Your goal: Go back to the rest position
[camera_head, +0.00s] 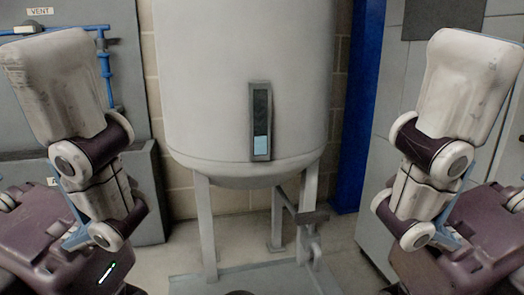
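My two arms are folded on either side of the view, my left arm at the left edge and my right arm at the right edge. Each has pale links with dark purple joints and bends down towards the bottom of the picture. I cannot make out either gripper; the ends of both arms are hidden or out of frame. No object is seen held.
A large pale tank (212,85) with a level gauge (260,120) stands ahead on legs over a grey base (245,280). A blue column (360,105) and grey cabinets (385,130) are right. Blue pipes (108,70) and a VENT label (40,11) are left.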

